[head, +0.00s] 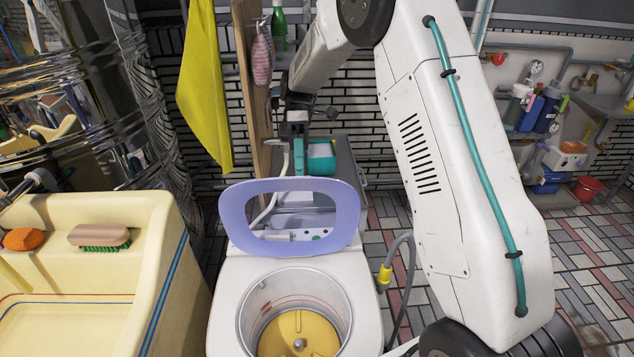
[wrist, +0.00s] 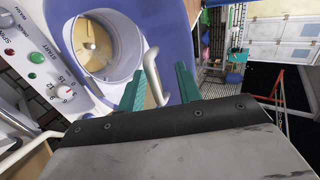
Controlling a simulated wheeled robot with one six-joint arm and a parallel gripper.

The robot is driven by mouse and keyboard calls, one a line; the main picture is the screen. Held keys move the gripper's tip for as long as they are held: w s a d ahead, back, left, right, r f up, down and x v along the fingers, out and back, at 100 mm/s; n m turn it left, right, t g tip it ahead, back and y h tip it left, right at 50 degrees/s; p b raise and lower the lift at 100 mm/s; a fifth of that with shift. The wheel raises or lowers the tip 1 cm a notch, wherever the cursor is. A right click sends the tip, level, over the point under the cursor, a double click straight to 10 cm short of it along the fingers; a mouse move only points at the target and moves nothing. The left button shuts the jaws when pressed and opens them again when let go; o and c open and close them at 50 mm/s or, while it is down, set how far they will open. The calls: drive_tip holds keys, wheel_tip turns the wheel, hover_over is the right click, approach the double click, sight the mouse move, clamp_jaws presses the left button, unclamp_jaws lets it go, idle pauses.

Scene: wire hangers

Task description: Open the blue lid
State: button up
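The blue lid (head: 237,219), a pale blue ring with an open middle, stands raised at the rear of the white washer, roughly upright. The washer's drum (head: 257,297) is uncovered, with a yellow disc at its bottom. In the wrist view the lid (wrist: 190,22) surrounds the view of the drum. My gripper (head: 301,160) is behind and above the lid's top edge. In the wrist view its teal fingers (wrist: 157,80) are spread apart, with a white curved bar (wrist: 153,72) between them. I cannot tell whether a finger touches the bar.
A cream sink (head: 90,285) with a brush (head: 98,236) and an orange sponge (head: 23,239) stands at left. A yellow cloth (head: 203,90) hangs behind. A control panel with a dial (wrist: 63,90) shows in the wrist view.

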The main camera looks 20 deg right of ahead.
sight(318, 183)
drive_tip(key=s, duration=0.6)
drive_tip(key=s+r, duration=0.1)
drive_tip(key=s, duration=0.3)
drive_tip(key=shift+d, duration=0.15)
